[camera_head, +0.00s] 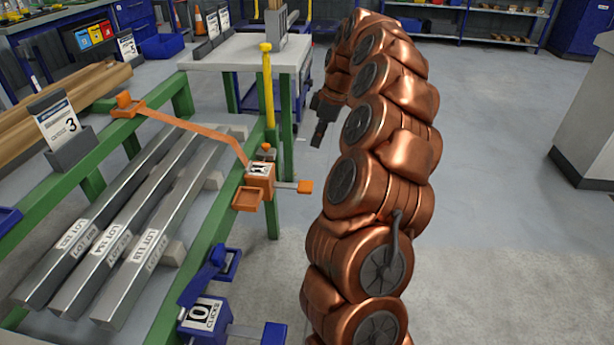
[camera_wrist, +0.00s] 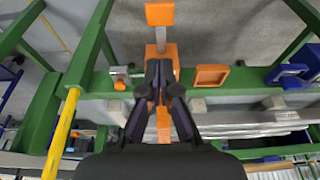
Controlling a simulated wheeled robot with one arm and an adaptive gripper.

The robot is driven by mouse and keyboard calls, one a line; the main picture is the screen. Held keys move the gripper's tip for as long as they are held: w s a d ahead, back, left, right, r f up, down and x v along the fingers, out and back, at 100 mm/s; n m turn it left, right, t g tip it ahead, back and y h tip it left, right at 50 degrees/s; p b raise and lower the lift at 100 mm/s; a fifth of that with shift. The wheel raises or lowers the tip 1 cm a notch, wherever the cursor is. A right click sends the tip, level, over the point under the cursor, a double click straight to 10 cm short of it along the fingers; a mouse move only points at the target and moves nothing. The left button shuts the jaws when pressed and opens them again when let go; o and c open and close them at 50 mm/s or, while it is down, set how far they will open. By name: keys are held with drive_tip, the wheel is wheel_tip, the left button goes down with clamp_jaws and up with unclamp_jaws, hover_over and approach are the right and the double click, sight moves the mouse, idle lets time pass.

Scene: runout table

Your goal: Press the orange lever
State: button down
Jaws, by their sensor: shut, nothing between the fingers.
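The orange lever (camera_head: 305,187) is a pad on a short grey bar that sticks out to the right of an orange box (camera_head: 261,186) on the green table frame. In the wrist view the lever's pad (camera_wrist: 160,14) is at the top centre, with its bar running down behind my fingertips. My gripper (camera_head: 320,138) is shut and empty, pointing down, above and apart from the lever in the head view. In the wrist view my gripper (camera_wrist: 159,68) covers part of the orange box.
An orange square tray (camera_wrist: 211,75) is beside the box. A yellow post (camera_head: 267,85) stands behind it. A blue lever unit (camera_head: 204,315) is nearer on the frame. Steel bars (camera_head: 125,220) lie on the table.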

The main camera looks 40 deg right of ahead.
sight(303, 185)
drive_tip(key=b+x, duration=0.1)
drive_tip(key=x, duration=0.3)
drive_tip(key=b+x, duration=0.1)
drive_tip(key=x, duration=0.4)
drive_tip(key=s+x, duration=0.1)
drive_tip(key=x, duration=0.3)
drive_tip(key=shift+w+d+f+b, duration=0.15)
drive_tip(key=shift+d+f+b, duration=0.1)
drive_tip(key=shift+f+b, duration=0.25)
drive_tip(key=shift+f, duration=0.1)
